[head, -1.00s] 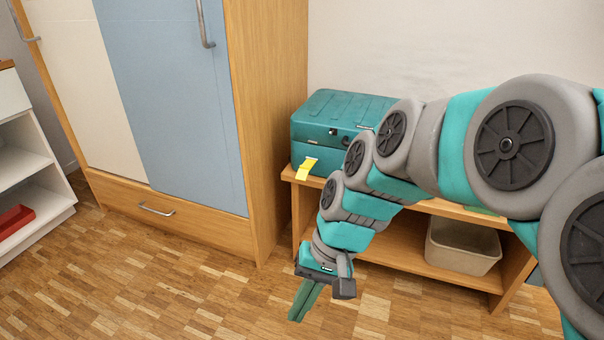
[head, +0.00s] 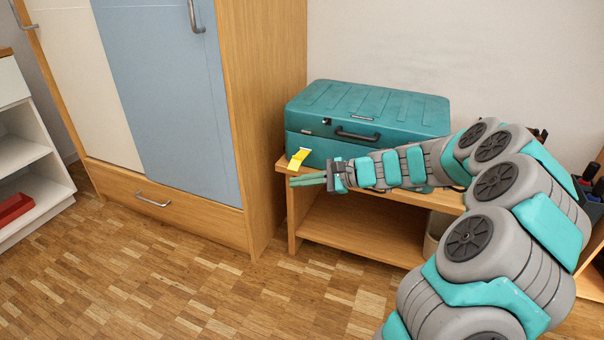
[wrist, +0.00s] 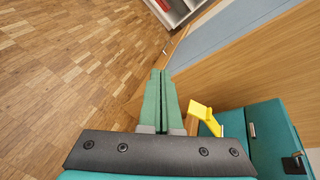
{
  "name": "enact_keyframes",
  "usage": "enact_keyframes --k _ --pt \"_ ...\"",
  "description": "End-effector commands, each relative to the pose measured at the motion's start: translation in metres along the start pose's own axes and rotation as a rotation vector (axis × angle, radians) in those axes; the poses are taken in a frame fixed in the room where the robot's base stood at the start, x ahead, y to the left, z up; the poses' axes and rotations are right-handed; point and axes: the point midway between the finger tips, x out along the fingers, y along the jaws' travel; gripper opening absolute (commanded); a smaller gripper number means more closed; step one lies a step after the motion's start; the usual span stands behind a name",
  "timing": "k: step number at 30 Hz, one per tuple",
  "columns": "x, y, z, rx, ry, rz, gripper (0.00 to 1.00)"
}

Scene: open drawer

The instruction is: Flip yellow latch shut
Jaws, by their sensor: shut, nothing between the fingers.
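The yellow latch (head: 297,158) sticks out from the front of the teal toolbox (head: 365,110), near its left end, tilted outward and down. It also shows in the wrist view (wrist: 204,117), just right of my fingers. The toolbox lid is down, with a dark handle (head: 357,135) on its front. My gripper (head: 292,181) is shut and empty, pointing left. In the head view its fingertips are just below the latch. In the wrist view the fingers (wrist: 160,75) lie beside the latch, with a small gap between.
The toolbox stands on a wooden shelf bench (head: 355,247). A wooden wardrobe (head: 262,120) with a blue door rises to the left of it. A bin (head: 432,246) is partly hidden by my arm. Open parquet floor (head: 190,290) lies in front.

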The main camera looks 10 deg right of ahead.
Motion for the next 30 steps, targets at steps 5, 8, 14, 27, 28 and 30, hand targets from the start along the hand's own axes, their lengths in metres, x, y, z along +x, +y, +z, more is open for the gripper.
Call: enact_keyframes --k 5,8,14,27,28,30 --pt "-0.019 -0.020 -0.073 0.170 0.039 -0.145 0.00" --pt "-0.030 -0.026 -0.101 0.231 0.057 -0.201 0.00" --pt "-0.040 -0.029 -0.128 0.292 0.075 -0.253 0.00" --pt "-0.037 -0.031 -0.129 0.294 0.075 -0.255 0.00" --pt "-0.035 -0.031 -0.129 0.294 0.075 -0.255 0.00" --pt "-0.028 -0.033 -0.130 0.293 0.075 -0.254 0.00"
